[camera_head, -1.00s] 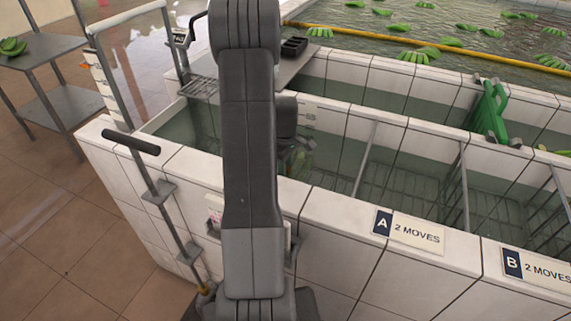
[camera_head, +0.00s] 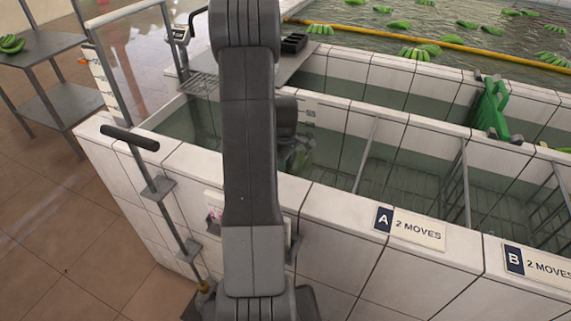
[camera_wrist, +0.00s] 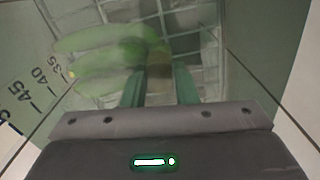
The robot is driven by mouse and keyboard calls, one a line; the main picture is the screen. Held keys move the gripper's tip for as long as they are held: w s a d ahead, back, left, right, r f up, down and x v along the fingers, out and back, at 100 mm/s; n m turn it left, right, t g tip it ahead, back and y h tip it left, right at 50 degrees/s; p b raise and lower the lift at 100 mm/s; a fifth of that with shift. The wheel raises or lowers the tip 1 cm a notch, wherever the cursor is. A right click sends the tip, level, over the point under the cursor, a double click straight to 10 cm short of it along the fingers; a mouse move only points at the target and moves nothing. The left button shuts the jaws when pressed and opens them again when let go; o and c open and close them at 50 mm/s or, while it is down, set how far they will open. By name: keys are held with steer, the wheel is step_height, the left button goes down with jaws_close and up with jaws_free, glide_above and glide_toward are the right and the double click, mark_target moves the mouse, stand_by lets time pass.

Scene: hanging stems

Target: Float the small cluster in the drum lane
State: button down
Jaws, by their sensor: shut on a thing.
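The small cluster of green bananas (camera_wrist: 105,50) shows in the wrist view, blurred, on the left side of my fingers. My gripper (camera_wrist: 160,88) has its two green fingers shut on it. Cluster and fingertips look to be at or under the water of the near tiled lane; the exact depth is hard to tell. In the head view my gripper (camera_head: 296,155) is low inside this lane, mostly hidden behind my arm, and the cluster is not clear there.
A depth scale (camera_wrist: 30,95) is on the lane wall. Metal dividers (camera_head: 366,155) split the lane near signs A (camera_head: 409,226) and B (camera_head: 540,265). A green part (camera_head: 490,105) stands at the right. More clusters float beyond a yellow boom (camera_head: 440,45).

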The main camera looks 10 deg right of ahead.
steer(key=shift+f+b, duration=0.4)
steer(key=shift+f, duration=0.2)
stand_by(0.3)
steer(key=c, duration=1.1)
jaws_free()
steer(key=shift+o, duration=0.2)
step_height(320, 180, up, 31)
steer(key=p, duration=1.3)
steer(key=shift+r+p, duration=0.15)
steer(key=shift+p, duration=0.15)
steer(key=shift+s, duration=0.1)
